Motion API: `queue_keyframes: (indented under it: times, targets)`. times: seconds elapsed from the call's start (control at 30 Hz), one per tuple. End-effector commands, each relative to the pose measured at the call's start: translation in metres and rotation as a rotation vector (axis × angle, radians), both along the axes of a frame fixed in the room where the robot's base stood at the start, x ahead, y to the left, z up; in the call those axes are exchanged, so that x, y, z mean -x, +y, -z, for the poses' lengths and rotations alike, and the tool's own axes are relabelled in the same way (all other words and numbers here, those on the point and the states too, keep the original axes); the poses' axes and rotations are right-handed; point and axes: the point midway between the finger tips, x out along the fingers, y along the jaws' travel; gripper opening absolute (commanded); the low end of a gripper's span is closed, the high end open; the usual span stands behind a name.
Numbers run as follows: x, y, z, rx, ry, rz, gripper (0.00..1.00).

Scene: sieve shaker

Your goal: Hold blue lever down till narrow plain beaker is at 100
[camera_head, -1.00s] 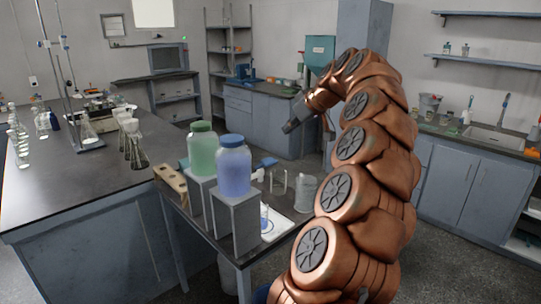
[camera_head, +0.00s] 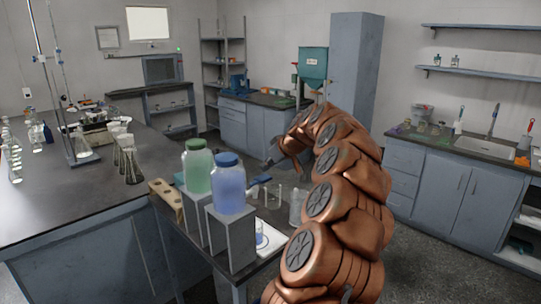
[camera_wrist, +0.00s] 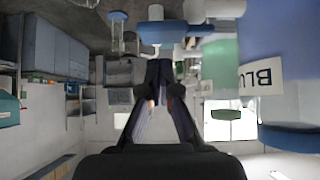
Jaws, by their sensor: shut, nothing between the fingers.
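The blue jar (camera_head: 230,185) stands on a grey stand, and its blue lever (camera_head: 261,179) sticks out at the right. In the wrist view, which is upside down, a blue lever (camera_wrist: 160,32) lies just beyond my fingertips. My gripper (camera_wrist: 159,68) is shut and empty, pointing at the lever; I cannot tell whether it touches. In the head view it (camera_head: 270,162) is close to the lever, partly dark against the cabinets. A small beaker (camera_head: 259,230) with some blue in it stands on a white pad by the blue jar's stand. Its markings are too small to read.
A green jar (camera_head: 198,168) on its own stand is left of the blue one. Clear glassware (camera_head: 296,206) stands at the side table's right. A wooden rack (camera_head: 166,200) lies at its left edge. A long bench (camera_head: 70,205) with flasks is further left.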

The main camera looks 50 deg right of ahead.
Motion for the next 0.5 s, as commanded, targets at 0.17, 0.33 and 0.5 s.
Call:
queue_keyframes:
  times: [0.17, 0.33, 0.5]
  targets:
    - [0.000, -0.001, 0.013, 0.001, -0.001, 0.001, 0.00]
    - [0.000, 0.000, 0.021, 0.000, 0.000, 0.000, 0.00]
    - [0.000, 0.000, 0.022, 0.001, 0.000, -0.001, 0.00]
